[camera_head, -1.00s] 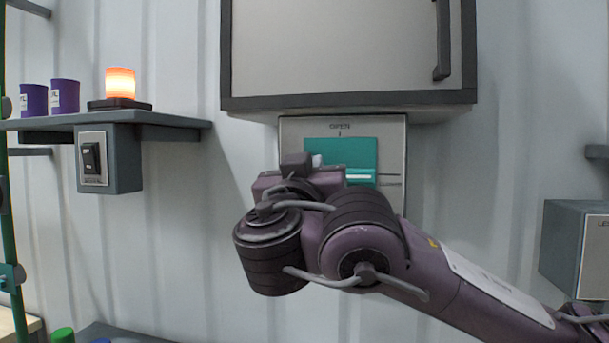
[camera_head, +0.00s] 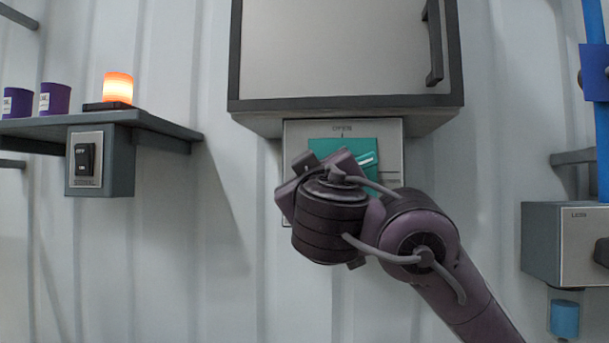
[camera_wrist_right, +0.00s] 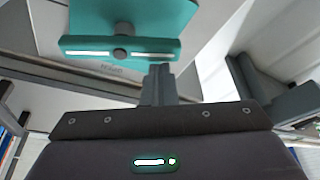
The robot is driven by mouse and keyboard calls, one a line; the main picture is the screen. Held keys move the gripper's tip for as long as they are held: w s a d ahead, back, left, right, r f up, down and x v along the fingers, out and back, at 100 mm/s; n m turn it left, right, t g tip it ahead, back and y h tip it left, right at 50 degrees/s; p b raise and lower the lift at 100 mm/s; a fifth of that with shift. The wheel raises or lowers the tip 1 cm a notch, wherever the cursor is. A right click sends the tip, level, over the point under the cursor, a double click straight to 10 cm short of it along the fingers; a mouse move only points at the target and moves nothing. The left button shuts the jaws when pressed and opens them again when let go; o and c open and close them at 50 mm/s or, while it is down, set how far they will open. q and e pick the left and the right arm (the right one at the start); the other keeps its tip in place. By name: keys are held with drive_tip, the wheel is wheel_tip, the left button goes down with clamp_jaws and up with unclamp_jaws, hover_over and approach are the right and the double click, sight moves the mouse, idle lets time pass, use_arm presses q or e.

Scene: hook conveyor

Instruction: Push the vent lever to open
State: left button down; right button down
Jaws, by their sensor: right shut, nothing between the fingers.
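The vent panel (camera_head: 296,140) is a grey metal plate marked OPEN, with a teal plate (camera_head: 325,145) on it. The vent lever (camera_head: 367,160) is a teal bar with a white stripe; its visible end tilts up to the right in the head view. In the right wrist view the lever (camera_wrist_right: 85,47) shows as a bar around a grey pivot. My right gripper (camera_wrist_right: 160,82) is shut and empty, its fingertips right by the lever's edge; I cannot tell if they touch. In the head view my right wrist hides the fingers and part of the lever. My left gripper is out of view.
A cabinet (camera_head: 340,50) with a dark handle hangs directly above the panel. At left, a shelf (camera_head: 150,122) holds a lit orange lamp (camera_head: 118,88) and purple cups, with a switch box (camera_head: 118,160) below. A grey box (camera_head: 540,240) is at right.

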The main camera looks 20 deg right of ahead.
drive_tip(key=shift+s+d+f+n+g+y+p, duration=0.15)
drive_tip(key=shift+d+f+n+g+y+p, duration=0.35)
drive_tip(key=shift+n+p, duration=1.65)
drive_tip(key=shift+s+d+f+n+g+y+p, duration=0.2)
drive_tip(key=shift+f+n+y+p, duration=0.45)
drive_tip(key=shift+n+p, duration=1.45)
drive_tip(key=shift+s+d+f+n+g+y+p, duration=0.1)
drive_tip(key=shift+d+f+n+g+y+p, duration=0.45)
drive_tip(key=shift+n+p, duration=1.6)
drive_tip(key=shift+a+r, duration=0.1)
